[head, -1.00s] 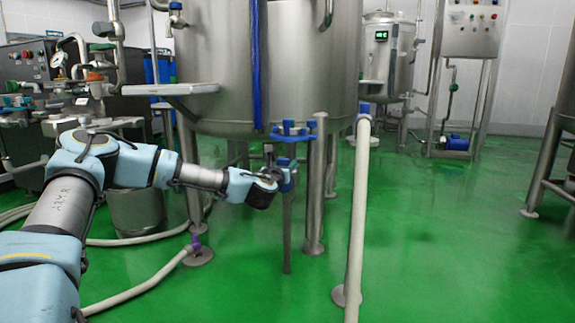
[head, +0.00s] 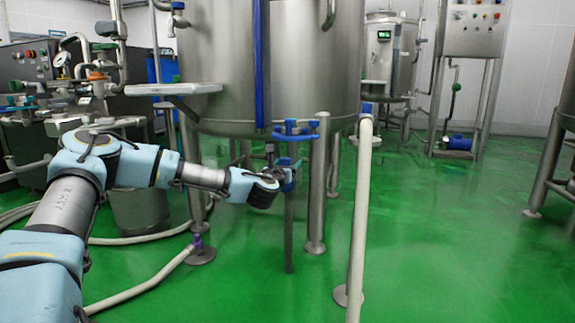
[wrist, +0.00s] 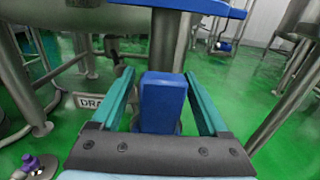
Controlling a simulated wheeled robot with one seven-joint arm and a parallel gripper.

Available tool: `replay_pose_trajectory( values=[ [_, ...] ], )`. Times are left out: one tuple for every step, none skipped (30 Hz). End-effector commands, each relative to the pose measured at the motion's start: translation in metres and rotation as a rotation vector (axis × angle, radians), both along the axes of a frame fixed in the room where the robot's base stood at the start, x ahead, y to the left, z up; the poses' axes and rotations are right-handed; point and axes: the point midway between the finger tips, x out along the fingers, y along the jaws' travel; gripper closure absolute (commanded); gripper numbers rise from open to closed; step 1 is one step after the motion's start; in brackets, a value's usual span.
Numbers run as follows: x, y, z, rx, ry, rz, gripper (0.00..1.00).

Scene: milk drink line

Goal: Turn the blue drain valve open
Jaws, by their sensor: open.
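The blue drain valve handle (wrist: 163,100) is an upright blue block in the wrist view. It stands between the two teal fingers of my gripper (wrist: 160,78), with a visible gap on each side. The gripper is open. In the head view my gripper (head: 284,168) is at the valve, below the big steel tank, and hides most of the handle (head: 289,184). A label plate reading "DRA" (wrist: 89,101) is partly hidden behind the left finger.
A blue fitting (head: 296,128) sits just above my gripper, under the steel tank (head: 225,70). A steel leg (head: 317,190) and a pale hose (head: 359,215) stand to the right. Green floor (head: 450,235) is clear farther right.

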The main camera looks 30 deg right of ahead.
Motion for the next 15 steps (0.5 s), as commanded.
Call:
replay_pose_trajectory(
  values=[
    [-0.002,0.002,0.001,0.000,0.000,0.000,0.22],
    [-0.003,0.003,0.001,0.001,0.001,0.000,0.22],
    [-0.006,0.006,0.001,0.000,0.001,0.000,0.22],
    [-0.009,0.009,0.001,0.001,0.002,0.000,0.22],
    [-0.012,0.012,0.002,0.001,0.003,-0.001,0.22],
    [-0.017,0.017,0.002,0.000,0.003,0.000,0.22],
    [-0.021,0.020,0.003,0.001,0.004,-0.002,0.22],
    [-0.026,0.025,0.003,0.001,0.004,-0.001,0.22],
    [-0.032,0.030,0.003,0.001,0.004,-0.001,0.22],
    [-0.037,0.034,0.003,0.001,0.004,-0.001,0.22],
    [-0.041,0.039,0.003,0.001,0.004,-0.001,0.22],
    [-0.047,0.044,0.002,0.001,0.004,-0.001,0.22],
    [-0.051,0.048,0.002,0.001,0.004,-0.001,0.22],
    [-0.055,0.052,0.002,0.001,0.004,-0.002,0.22],
    [-0.060,0.056,0.002,0.000,0.003,0.000,0.22]
  ],
)
